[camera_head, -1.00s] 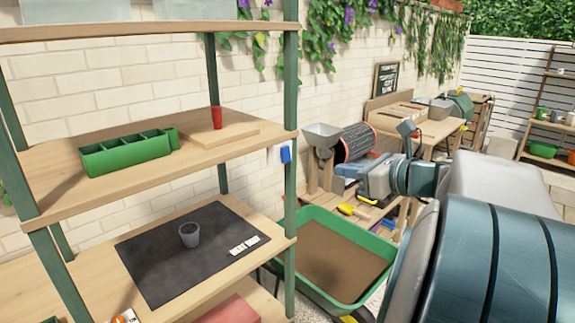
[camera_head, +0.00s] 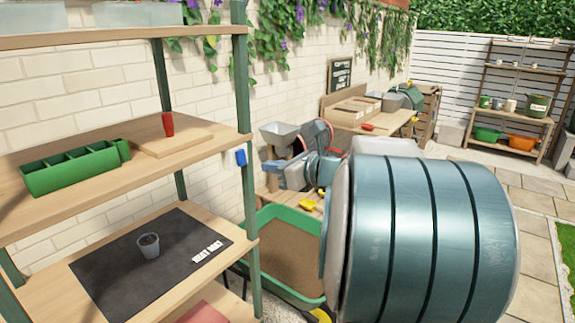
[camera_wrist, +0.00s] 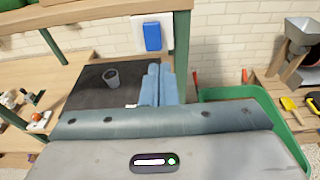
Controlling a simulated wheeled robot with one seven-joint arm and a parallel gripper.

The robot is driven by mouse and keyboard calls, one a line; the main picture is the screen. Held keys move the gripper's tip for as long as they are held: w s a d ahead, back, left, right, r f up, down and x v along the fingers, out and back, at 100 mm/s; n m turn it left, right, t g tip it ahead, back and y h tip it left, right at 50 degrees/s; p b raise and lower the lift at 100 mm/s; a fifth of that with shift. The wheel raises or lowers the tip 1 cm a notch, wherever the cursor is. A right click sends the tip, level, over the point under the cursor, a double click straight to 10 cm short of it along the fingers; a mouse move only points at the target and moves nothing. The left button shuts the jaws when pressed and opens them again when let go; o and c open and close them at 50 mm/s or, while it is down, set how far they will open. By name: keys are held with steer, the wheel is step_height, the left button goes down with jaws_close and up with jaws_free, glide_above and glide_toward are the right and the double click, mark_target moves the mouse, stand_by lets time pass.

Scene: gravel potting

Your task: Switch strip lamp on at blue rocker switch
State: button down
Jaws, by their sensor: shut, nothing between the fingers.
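The blue rocker switch (camera_head: 240,157) sits on the front right post of the shelf rack, at the middle shelf's corner. It also shows in the wrist view (camera_wrist: 152,36), on a white plate (camera_wrist: 139,45). My gripper (camera_wrist: 158,80) is shut and empty, its two blue-grey fingers side by side. In the wrist view its fingertips appear just below the switch, apart from it in the picture. In the head view my arm lies to the right of the rack post and hides part of the scene. I cannot make out a strip lamp.
A green divided tray (camera_head: 72,168) and a red object (camera_head: 168,124) stand on the middle shelf (camera_head: 105,205). Below, a small pot (camera_head: 149,246) stands on a dark mat (camera_head: 105,290). A green soil tray (camera_head: 255,270) lies right of the post.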

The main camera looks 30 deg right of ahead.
mark_target(241, 158)
steer(key=p+x, duration=0.1)
steer(key=x, duration=0.4)
steer(key=shift+w+a, duration=0.1)
steer(key=shift+w, duration=0.05)
steer(key=shift+f, duration=0.15)
